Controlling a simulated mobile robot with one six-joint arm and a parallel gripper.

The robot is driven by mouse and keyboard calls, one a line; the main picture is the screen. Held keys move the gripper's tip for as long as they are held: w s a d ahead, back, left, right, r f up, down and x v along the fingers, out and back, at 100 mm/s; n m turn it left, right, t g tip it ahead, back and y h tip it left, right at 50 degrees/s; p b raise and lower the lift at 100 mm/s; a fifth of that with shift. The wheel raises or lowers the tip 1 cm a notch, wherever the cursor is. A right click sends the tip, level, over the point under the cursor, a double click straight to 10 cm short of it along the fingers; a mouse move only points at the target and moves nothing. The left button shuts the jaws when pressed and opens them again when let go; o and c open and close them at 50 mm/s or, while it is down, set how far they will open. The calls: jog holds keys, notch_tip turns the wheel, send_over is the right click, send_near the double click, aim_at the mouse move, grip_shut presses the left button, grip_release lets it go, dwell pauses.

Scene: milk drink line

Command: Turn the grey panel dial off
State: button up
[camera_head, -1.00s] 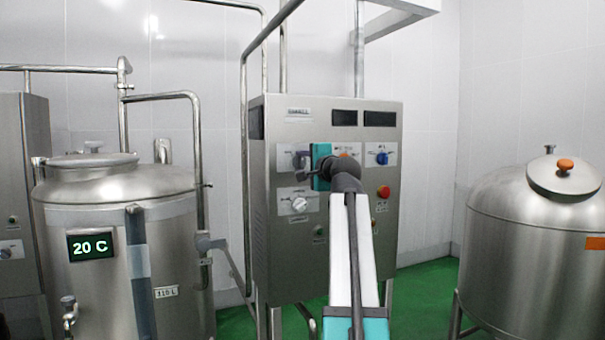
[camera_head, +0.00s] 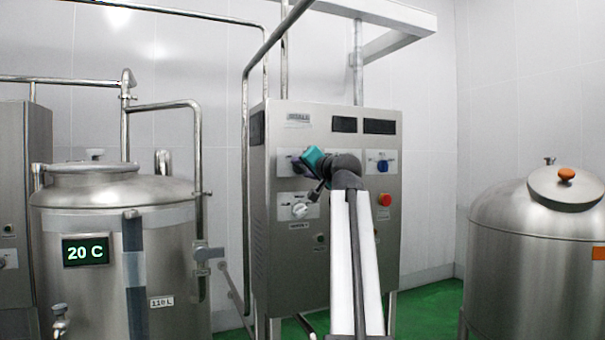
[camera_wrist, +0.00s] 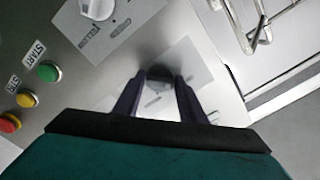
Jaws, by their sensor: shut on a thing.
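The panel with the dials is the front of a steel cabinet (camera_head: 345,255) in the middle of the head view. In the wrist view, the dark grey dial (camera_wrist: 159,73) is between the two fingertips of my gripper (camera_wrist: 158,84), which is shut on it. In the head view my gripper (camera_head: 299,166) is at the upper-left label plate of the panel, tilted, and its fingers and teal body hide most of the dial. The dial's pointer and setting cannot be read.
A white dial (camera_head: 299,210) is just below; a blue dial (camera_head: 382,166) and a red button (camera_head: 385,199) are to the right. A steel tank with a 20 C display (camera_head: 86,250) stands left, another tank (camera_head: 540,250) right. Green floor (camera_head: 430,300) shows between.

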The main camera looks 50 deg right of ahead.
jog(key=shift+r, duration=0.1)
dwell(0.3)
jog(key=o, duration=0.9)
jog(key=shift+w, duration=0.1)
jog(key=shift+s+a, duration=0.15)
jog(key=shift+s, duration=0.3)
jog(key=b+v, duration=0.2)
jog(key=v, duration=1.1)
